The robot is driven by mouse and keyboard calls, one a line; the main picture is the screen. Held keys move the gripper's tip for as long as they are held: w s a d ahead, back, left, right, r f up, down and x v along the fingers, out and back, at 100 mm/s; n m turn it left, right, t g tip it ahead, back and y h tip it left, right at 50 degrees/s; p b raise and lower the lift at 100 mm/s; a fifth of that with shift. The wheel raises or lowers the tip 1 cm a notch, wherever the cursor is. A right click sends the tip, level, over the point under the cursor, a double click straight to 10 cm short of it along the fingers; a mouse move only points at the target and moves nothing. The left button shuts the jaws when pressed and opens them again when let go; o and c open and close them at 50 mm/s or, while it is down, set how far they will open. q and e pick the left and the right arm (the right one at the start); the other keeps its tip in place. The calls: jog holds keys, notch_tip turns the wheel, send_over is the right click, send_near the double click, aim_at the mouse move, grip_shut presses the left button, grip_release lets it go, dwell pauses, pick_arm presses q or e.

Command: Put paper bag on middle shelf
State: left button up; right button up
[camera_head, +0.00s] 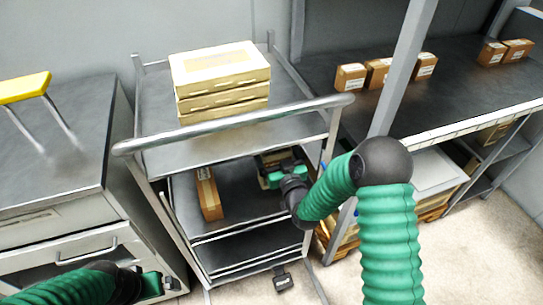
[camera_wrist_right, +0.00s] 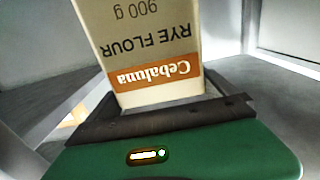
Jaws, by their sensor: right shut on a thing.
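My right gripper (camera_head: 275,175) reaches into the cart over its middle shelf (camera_head: 240,195). It is shut on a white and brown paper bag labelled rye flour. The bag (camera_wrist_right: 148,45) fills the top middle of the right wrist view, with its print upside down above the gripper's dark edge (camera_wrist_right: 155,118). In the head view the bag is mostly hidden by the gripper and the shelf above. I cannot tell whether it touches the shelf. My left gripper (camera_head: 152,285) is low at the left by the drawer cabinet, and its jaws are not clear.
A brown package (camera_head: 208,193) lies on the middle shelf, left of my right gripper. Stacked flat boxes (camera_head: 220,75) sit on the cart's top shelf, behind a metal rail (camera_head: 235,121). A rack post (camera_head: 405,65) and a bench with small boxes (camera_head: 378,72) stand right.

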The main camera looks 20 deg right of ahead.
jog(key=shift+w, duration=0.7)
jog(key=f, duration=0.1)
jog(key=a+f+b, duration=0.1)
jog(key=f, duration=0.1)
jog(key=shift+w+f, duration=0.15)
jog(key=shift+w, duration=0.05)
jog(key=shift+d, duration=0.15)
jog(key=o, duration=1.7)
jog(key=shift+d+f, duration=0.1)
jog(key=s+f+g, duration=0.2)
jog(key=s+g, duration=1.3)
jog(key=s, duration=1.7)
jog(key=shift+f+h+p, duration=0.3)
jog(key=shift+p, duration=0.1)
